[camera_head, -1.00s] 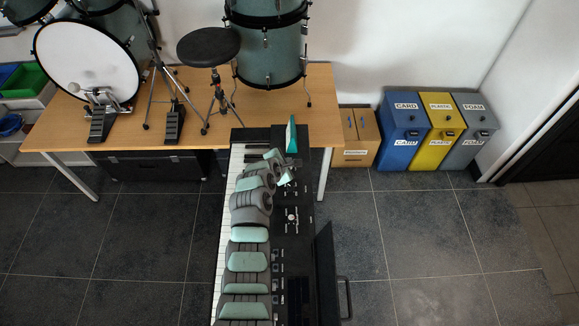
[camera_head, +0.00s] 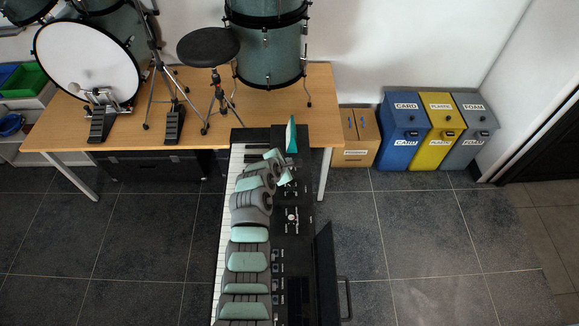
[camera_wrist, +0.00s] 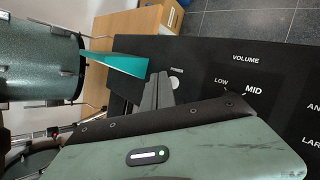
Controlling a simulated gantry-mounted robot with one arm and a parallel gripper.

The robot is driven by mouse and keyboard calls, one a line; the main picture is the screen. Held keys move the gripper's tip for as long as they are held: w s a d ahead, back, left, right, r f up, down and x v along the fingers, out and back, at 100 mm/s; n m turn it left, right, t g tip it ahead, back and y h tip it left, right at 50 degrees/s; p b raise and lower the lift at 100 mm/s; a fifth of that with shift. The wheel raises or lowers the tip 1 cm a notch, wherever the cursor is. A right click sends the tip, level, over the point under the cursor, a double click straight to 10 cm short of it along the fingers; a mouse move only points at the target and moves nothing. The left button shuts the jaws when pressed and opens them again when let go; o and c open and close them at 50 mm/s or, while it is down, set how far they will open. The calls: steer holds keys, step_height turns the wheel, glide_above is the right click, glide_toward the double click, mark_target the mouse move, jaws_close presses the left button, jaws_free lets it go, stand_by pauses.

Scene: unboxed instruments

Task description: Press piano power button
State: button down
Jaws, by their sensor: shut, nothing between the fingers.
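The black piano (camera_head: 290,262) extends away from me in the head view, its white keys (camera_head: 222,235) along the left side. In the wrist view, its black panel (camera_wrist: 215,60) carries a POWER label (camera_wrist: 177,74) with a small pale round mark beside it, seemingly the power button (camera_wrist: 173,68). My gripper (camera_wrist: 160,79) is shut and empty, its grey fingers beside the POWER label. I cannot tell whether the tips touch the panel. In the head view my gripper (camera_head: 286,180) is small, over the far part of the piano.
A teal wedge (camera_head: 291,134) stands at the piano's far end, close to my fingers in the wrist view (camera_wrist: 122,63). A wooden table (camera_head: 190,138) with drums lies beyond. Several recycling bins (camera_head: 402,133) stand at right. VOLUME markings (camera_wrist: 245,59) lie right of the fingers.

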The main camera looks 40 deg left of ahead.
steer(key=shift+f, duration=0.1)
stand_by(0.3)
steer(key=shift+f, duration=0.35)
steer(key=shift+f, duration=0.15)
stand_by(0.4)
steer(key=shift+p, duration=0.35)
steer(key=shift+r+p, duration=0.65)
steer(key=shift+p, duration=0.1)
step_height(320, 180, up, 6)
steer(key=p, duration=0.7)
